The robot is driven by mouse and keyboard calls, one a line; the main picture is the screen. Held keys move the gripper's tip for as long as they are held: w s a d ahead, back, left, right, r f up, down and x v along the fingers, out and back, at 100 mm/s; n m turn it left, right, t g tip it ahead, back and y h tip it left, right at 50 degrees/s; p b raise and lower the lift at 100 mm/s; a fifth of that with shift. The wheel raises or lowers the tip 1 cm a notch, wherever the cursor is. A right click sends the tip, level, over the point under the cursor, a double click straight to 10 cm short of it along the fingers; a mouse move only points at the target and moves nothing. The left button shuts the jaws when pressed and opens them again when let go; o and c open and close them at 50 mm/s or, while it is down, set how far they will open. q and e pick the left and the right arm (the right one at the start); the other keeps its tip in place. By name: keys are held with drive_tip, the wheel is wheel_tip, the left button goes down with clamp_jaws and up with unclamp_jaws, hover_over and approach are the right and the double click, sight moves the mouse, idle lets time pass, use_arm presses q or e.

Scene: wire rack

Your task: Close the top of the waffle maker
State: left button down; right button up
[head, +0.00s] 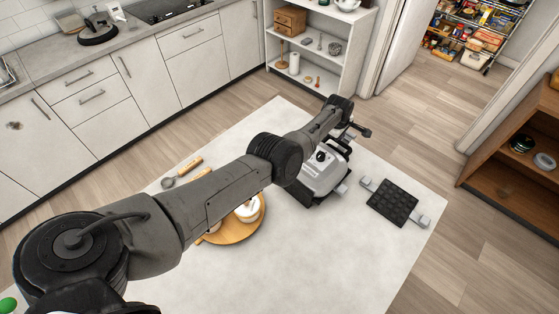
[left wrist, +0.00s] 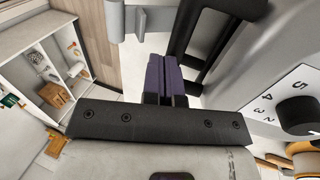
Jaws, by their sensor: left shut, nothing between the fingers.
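The waffle maker (head: 325,172) stands on the white table, with a silver body, a dark lower edge and a dial on its face. My left arm hides part of it, and I cannot tell how far its top is open. Its black handle (head: 340,147) is at its far end. My left gripper (head: 361,131) is beside that handle. In the left wrist view, the purple fingers (left wrist: 165,76) are together and empty, close to the black handle bars (left wrist: 207,40); contact is unclear. The numbered dial (left wrist: 300,115) shows at the right. My right gripper is out of view.
A black grid plate (head: 392,202) with silver end tabs lies to the right of the waffle maker. A round wooden board (head: 235,234) with a white bowl (head: 250,209) is at the left, partly under my arm. The table's near right area is clear.

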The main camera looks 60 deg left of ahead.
use_arm(q)
drive_tip(key=shift+b+x, duration=1.15)
drive_tip(key=shift+x, duration=0.15)
drive_tip(key=shift+s+r+p, duration=0.15)
drive_tip(key=shift+r+p, duration=0.3)
wheel_tip(320, 180, up, 13)
drive_tip(key=w+p, duration=0.2)
drive_tip(key=shift+w+a, duration=0.25)
drive_tip(key=shift+w, duration=0.1)
